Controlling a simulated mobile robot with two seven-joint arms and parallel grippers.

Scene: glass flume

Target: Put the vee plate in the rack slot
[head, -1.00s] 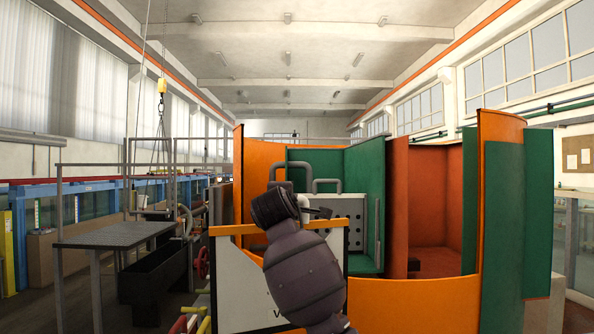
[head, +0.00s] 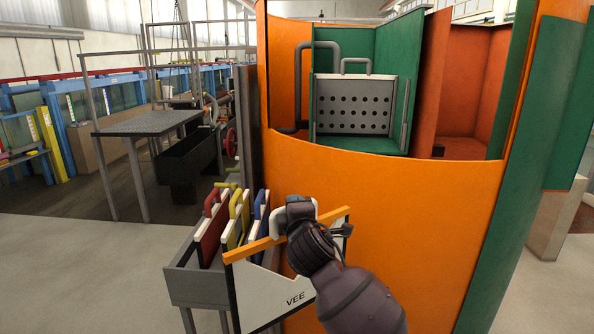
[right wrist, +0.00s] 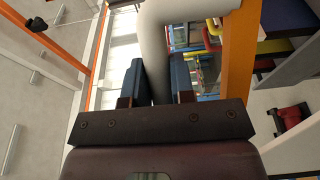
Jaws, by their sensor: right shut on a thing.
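The vee plate (head: 262,295) is white with an orange top bar and the label VEE. In the head view it hangs at lower centre, turned at an angle, its top bar rising to the right. My right gripper (head: 300,212) is shut on the plate's pale handle; in the right wrist view the handle (right wrist: 153,35) passes between the fingers (right wrist: 157,82). The grey rack (head: 195,288) stands just left of and behind the plate. It holds red (head: 212,238), yellow (head: 235,228) and blue-handled (head: 262,212) plates. The held plate hides the rack's right part and any free slot there. My left gripper is not in view.
A curved orange wall (head: 400,215) stands close behind and right of the plate. Above its rim is a green-walled box with a perforated grey panel (head: 353,105). A dark table (head: 150,123) stands farther back left. Grey floor (head: 70,270) is clear at left.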

